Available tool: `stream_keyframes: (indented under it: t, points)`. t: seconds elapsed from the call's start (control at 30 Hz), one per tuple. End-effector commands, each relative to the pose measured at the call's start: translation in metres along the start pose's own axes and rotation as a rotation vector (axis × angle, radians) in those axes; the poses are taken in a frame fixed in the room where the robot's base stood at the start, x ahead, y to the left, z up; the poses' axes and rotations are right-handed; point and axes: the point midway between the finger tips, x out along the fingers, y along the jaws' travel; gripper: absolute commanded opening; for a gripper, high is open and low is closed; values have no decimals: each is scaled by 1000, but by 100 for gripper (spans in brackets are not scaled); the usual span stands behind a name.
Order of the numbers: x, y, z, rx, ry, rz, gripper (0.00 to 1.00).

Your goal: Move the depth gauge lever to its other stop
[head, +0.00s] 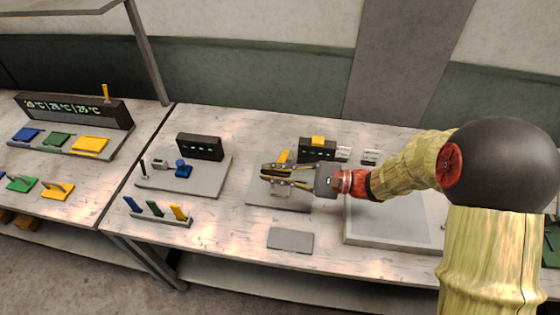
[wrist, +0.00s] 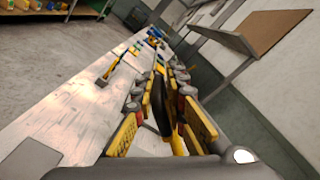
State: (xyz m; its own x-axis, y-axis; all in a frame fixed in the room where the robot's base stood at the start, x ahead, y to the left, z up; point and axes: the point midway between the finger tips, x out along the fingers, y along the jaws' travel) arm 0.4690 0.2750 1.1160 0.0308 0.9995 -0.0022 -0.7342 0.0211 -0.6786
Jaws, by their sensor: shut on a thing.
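The depth gauge station is a grey plate (head: 257,199) with a dark display box (head: 317,149) at its back, in the middle of the bench. My gripper (head: 268,175) reaches over this plate from the right, with its fingers pointing left. A yellow lever handle (head: 285,156) shows just behind the fingers. In the wrist view, a dark and yellow piece (wrist: 178,142), seemingly the lever, stands between the yellow finger pads of my gripper (wrist: 163,95). My gripper is shut on it. The fingers hide the lever's lower part and exact angle.
Left of it stands another station with a dark display (head: 200,147) and a blue knob (head: 183,170). A rack of coloured handles (head: 158,212) is at the front left. A flat grey pad (head: 290,239) lies in front, and a large shallow tray (head: 390,244) lies under my arm.

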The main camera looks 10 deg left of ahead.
Motion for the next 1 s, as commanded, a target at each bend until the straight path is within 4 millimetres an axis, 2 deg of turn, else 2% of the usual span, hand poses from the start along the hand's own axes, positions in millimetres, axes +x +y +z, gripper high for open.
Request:
stream_keyframes:
  t: [0.03,0.1,0.4,0.5,0.7,1.0]
  points:
    - [0,19,-9,-37,0,2,0]
    - [0,34,-14,-97,0,2,0]
    - [0,84,-36,-319,2,2,0]
    - [0,94,-42,-370,3,2,0]
    - [0,108,-52,-363,3,2,0]
    - [0,114,-57,-362,3,2,0]
